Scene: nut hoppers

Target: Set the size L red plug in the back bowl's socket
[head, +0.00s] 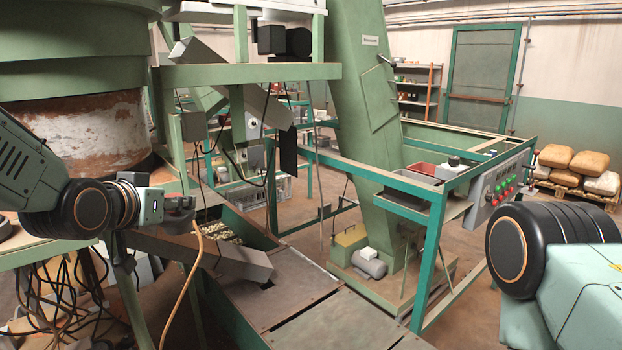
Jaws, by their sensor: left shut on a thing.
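My left gripper (182,214) reaches in from the left and is shut at the top end of an orange-yellow cable (186,290). The cable hangs from the fingers down past the bottom edge. The held end looks like a plug, but the fingers hide it, so its colour and size cannot be told. A big green bowl (70,50) with a rusty band below stands at the upper left, behind my left arm. I cannot tell whether it is the back bowl, and no socket can be made out. My right gripper is out of view.
A sloping metal chute (200,252) lies just under my left gripper. Flat metal covers (300,285) fill the middle front. A green inclined conveyor (365,110) rises behind. A control panel (502,182) on a green frame stands at right. Dark cables (60,290) hang at lower left.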

